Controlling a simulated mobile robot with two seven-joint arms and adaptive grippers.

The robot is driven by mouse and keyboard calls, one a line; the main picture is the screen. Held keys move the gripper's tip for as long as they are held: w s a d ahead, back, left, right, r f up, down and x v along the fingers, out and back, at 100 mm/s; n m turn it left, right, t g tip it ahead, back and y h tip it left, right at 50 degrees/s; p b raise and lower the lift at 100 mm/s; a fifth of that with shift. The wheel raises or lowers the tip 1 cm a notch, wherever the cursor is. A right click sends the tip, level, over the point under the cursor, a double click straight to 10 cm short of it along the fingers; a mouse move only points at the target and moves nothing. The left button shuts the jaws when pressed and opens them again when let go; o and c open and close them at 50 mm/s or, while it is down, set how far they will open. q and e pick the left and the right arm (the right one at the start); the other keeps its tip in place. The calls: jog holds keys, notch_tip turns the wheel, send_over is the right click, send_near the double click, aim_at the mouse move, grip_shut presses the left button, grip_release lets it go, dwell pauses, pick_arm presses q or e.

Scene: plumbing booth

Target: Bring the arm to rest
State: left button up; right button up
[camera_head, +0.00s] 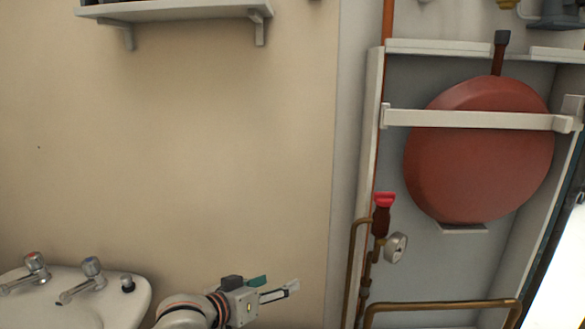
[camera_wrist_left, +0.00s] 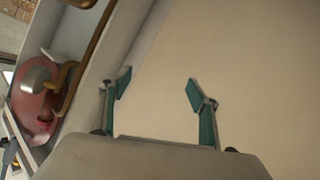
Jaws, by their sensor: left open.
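My left gripper (camera_head: 279,287) is at the bottom middle of the head view, in front of the beige wall, pointing right toward the pipes. In the left wrist view my left gripper (camera_wrist_left: 159,90) shows its two green fingers apart, with nothing between them but the plain wall behind. It touches nothing that I can see. My right gripper is in neither view.
A sink (camera_head: 120,301) with taps stands at the lower left. A shelf (camera_head: 180,11) hangs at the upper left. The middle wall is clear.

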pick_arm(q)
jog(key=s+a+f+y, duration=0.2)
jog(key=s+a+f, duration=0.3)
jog(key=s+f, duration=0.4)
jog(key=s+a+f+y, duration=0.2)
jog(key=s+a+f, duration=0.3)
jog(key=s+f, duration=0.5)
jog(key=s+a+f+y, duration=0.1)
jog(key=s+a+f, duration=0.4)
jog(key=s+f, duration=0.5)
jog(key=shift+s+a+m+g+y, duration=0.15)
jog(key=shift+a+m+g+y, duration=0.15)
jog(key=shift+a+y, duration=0.1)
jog(key=shift+d+f, duration=0.1)
jog(key=shift+d, duration=0.05)
